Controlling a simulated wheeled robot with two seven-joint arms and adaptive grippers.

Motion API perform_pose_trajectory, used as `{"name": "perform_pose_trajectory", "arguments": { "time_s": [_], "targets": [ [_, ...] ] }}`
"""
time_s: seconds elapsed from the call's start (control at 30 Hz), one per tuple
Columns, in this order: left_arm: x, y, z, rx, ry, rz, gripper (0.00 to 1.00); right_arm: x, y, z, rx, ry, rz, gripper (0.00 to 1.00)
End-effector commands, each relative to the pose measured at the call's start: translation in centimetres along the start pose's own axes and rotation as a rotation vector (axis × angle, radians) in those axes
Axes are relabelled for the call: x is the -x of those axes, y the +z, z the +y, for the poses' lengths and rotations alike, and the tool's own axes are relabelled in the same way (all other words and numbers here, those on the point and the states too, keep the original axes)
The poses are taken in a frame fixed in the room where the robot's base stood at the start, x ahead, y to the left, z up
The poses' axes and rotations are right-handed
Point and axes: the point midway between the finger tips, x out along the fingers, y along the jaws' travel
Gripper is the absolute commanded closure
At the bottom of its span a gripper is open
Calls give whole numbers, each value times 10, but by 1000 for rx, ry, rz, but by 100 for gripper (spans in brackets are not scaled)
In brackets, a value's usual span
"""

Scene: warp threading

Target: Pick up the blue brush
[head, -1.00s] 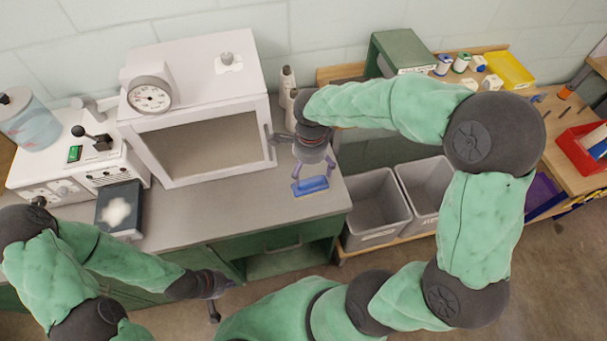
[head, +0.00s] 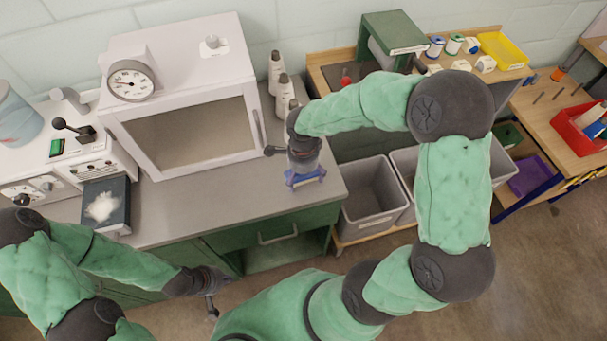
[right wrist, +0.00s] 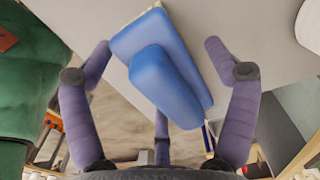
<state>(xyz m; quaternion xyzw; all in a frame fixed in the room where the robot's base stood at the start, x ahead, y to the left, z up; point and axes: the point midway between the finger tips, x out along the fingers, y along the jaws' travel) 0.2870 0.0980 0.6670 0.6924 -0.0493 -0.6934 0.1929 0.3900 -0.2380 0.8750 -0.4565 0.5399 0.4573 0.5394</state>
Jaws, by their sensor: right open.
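The blue brush (right wrist: 165,72) lies on the grey counter near its right end. In the head view the brush (head: 303,184) is mostly covered by my right gripper (head: 305,178), which is directly above it, pointing down. In the right wrist view the purple fingers of the right gripper (right wrist: 158,46) are spread wide on either side of the brush, with gaps between them and it. A third finger shows below the brush. My left gripper (head: 208,287) hangs in front of the counter, away from the brush, and its jaws are too small to read.
A white oven-like cabinet (head: 200,65) with a dial stands left of the right gripper. Several thread cones (head: 284,90) stand just behind it. Grey bins (head: 372,195) sit right of the counter's edge. The counter front (head: 215,205) is clear.

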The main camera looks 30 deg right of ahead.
Motion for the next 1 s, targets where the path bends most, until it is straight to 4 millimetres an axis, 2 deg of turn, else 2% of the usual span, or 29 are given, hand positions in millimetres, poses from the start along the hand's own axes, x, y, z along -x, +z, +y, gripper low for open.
{"name": "perform_pose_trajectory", "arguments": {
  "time_s": [0.17,0.2,0.4,0.43,0.83,1.0],
  "targets": [
    [0,0,0,0,0,0,100,0,0,0,-1,-1,0,13],
    [0,0,0,0,0,0,100,0,0,0,-1,-1,0,16],
    [0,0,0,0,0,0,100,0,0,0,0,-1,0,72],
    [0,0,0,0,0,0,100,0,0,0,0,-1,0,77],
    [1,0,0,0,0,0,100,2,0,0,0,-2,0,77],
    [4,0,2,0,0,0,100,13,0,-1,0,-3,1,77]
  ]
}}
